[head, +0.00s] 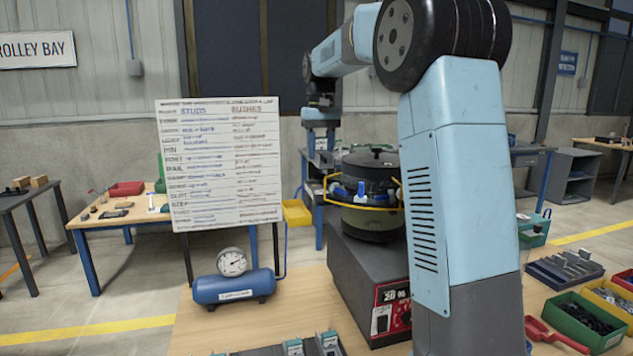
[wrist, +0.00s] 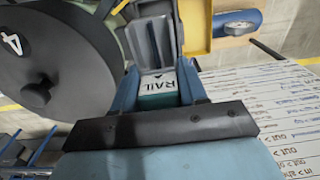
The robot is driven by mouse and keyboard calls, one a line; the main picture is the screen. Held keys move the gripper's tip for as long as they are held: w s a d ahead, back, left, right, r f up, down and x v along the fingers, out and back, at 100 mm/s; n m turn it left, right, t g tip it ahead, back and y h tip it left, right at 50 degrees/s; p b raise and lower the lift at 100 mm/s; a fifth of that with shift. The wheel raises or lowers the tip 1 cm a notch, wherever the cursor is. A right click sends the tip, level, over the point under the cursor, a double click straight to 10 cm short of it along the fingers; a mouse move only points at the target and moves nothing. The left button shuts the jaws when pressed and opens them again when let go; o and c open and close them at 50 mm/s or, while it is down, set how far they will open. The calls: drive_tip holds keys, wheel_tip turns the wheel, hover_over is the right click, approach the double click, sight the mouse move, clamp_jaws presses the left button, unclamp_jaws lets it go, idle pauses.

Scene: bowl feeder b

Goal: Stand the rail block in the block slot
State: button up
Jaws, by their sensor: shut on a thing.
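My gripper (wrist: 158,78) is shut on the rail block (wrist: 159,90) in the wrist view, one blue finger on each side. The block's white and teal end with the word RAIL faces the camera, and grooved dark grey parts show beyond it. In the head view my gripper (head: 320,118) hangs at the end of my arm, behind the feeder and above the floor. The held block is too small there to make out surely. I cannot pick out the block slot; a dark grey rack (head: 265,351) with labelled blocks is cut off at the bottom edge.
The bowl feeder (head: 372,225) stands on a dark control box (head: 350,270). A blue tank (head: 233,288) with a gauge and a whiteboard (head: 220,165) are left of it. A dark tray (head: 565,270) and a green bin (head: 585,322) are at right. Bench top between tank and rack is clear.

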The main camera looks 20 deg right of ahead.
sight(319, 162)
drive_tip(key=f, duration=0.4)
drive_tip(key=shift+a, duration=0.2)
drive_tip(key=shift+f, duration=1.75)
drive_tip(key=o, duration=1.2)
